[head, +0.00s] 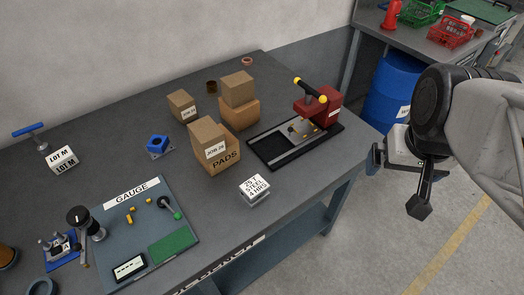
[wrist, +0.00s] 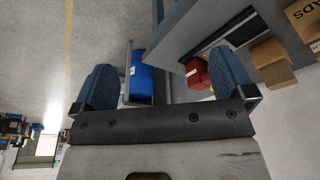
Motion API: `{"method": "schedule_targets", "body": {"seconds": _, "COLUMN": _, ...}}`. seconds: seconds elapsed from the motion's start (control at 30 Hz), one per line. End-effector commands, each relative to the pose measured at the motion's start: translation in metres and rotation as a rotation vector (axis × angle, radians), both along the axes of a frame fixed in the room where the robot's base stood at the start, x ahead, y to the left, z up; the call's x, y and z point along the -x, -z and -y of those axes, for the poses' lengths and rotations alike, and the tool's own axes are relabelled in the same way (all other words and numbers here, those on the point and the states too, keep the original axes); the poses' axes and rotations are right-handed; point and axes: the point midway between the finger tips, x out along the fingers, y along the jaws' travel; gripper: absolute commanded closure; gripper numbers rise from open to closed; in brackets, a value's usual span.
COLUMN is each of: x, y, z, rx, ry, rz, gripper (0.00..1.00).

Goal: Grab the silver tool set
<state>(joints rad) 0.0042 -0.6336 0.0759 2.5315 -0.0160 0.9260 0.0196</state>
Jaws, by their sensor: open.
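My gripper (head: 398,182) is open and empty, in the air off the right end of the workbench. In the wrist view its blue finger pads (wrist: 163,85) are wide apart with nothing between them. No item is clearly marked as the silver tool set. Small grey metal pieces on a blue base (head: 60,250) are at the bench's front left, far from my gripper. A small silvery block with a white label reading "STEEL" (head: 254,188) lies near the front edge, left of my gripper. I cannot tell which one is the tool set.
The grey workbench (head: 315,185) holds several cardboard boxes (head: 214,145), a red press on a black tray (head: 318,106) and a gauge board (head: 137,197). A blue barrel (head: 393,85) stands behind my gripper. The floor right of the bench is clear.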

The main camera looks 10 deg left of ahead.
Motion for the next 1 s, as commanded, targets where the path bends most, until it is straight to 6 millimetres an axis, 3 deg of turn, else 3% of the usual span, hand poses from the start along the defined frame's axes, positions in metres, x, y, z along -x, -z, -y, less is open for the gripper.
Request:
{"method": "schedule_targets", "body": {"seconds": 0.17, "x": -0.013, "y": 0.015, "z": -0.003, "rx": 0.021, "ry": -0.024, "rz": 0.046, "gripper": 0.0}}
{"method": "schedule_targets", "body": {"seconds": 0.47, "x": -0.055, "y": 0.063, "z": -0.024, "rx": 0.071, "ry": -0.135, "rz": 0.231, "gripper": 0.0}}
{"method": "schedule_targets", "body": {"seconds": 0.7, "x": -0.082, "y": 0.105, "z": -0.057, "rx": 0.067, "ry": -0.271, "rz": 0.407, "gripper": 0.0}}
{"method": "schedule_targets", "body": {"seconds": 1.0, "x": -0.091, "y": 0.154, "z": -0.115, "rx": -0.019, "ry": -0.466, "rz": 0.611, "gripper": 0.0}}
